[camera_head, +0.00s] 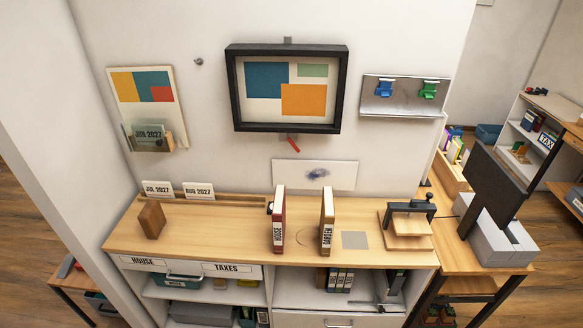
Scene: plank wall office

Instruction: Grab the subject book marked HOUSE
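A shelf label reading HOUSE (143,262) is on the counter's front edge at the left, beside a label reading TAXES (226,268). Neither of my grippers is in view.
The counter (205,235) is clear left of the HOUSE book, up to a brown wooden block (151,219). A black-handled device (409,208) stands at the right end. Shelves below hold binders (340,279). A framed picture (287,88) hangs above.

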